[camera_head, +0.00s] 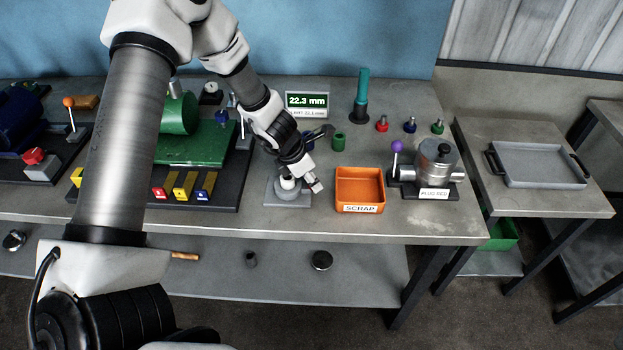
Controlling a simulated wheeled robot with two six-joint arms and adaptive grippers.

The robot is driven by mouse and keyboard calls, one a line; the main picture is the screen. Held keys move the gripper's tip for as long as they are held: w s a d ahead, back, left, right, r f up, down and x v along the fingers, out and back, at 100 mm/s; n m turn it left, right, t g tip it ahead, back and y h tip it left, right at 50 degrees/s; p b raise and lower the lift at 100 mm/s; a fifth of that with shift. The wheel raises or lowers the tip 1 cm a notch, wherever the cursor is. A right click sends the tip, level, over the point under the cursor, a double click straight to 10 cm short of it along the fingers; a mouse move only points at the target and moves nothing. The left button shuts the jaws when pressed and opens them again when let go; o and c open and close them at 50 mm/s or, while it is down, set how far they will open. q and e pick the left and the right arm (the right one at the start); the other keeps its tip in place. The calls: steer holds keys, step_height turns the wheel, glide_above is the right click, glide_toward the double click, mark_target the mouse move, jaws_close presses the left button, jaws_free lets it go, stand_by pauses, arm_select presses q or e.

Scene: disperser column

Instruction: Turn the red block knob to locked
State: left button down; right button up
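A red knob (33,155) sits on top of a grey block (41,171) at the far left of the bench. Its markings are too small to read. My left gripper (315,187) is far to its right, pointing down beside a round grey stand (288,197) left of the orange scrap bin. The fingers are too small and too covered to tell open from shut. My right gripper is not in view.
A green machine (190,145) with coloured tabs and an orange-ball lever (69,103) lie between gripper and red knob. Bare bench shows near the front right.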

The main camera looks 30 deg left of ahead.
arm_select(q)
steer(key=shift+r+m+g+h+p, duration=0.3)
steer(key=shift+m+p, duration=0.9)
steer(key=shift+p, duration=1.05)
steer(key=shift+f, duration=0.15)
steer(key=shift+w+f+m, duration=0.1)
steer(key=shift+f+m, duration=0.15)
steer(key=shift+m, duration=0.15)
steer(key=c, duration=1.2)
jaws_free()
steer(key=o, duration=0.3)
steer(key=shift+o, duration=0.2)
steer(key=shift+w, duration=0.1)
steer(key=shift+r, duration=0.1)
steer(key=v, duration=0.7)
steer(key=shift+a, duration=0.1)
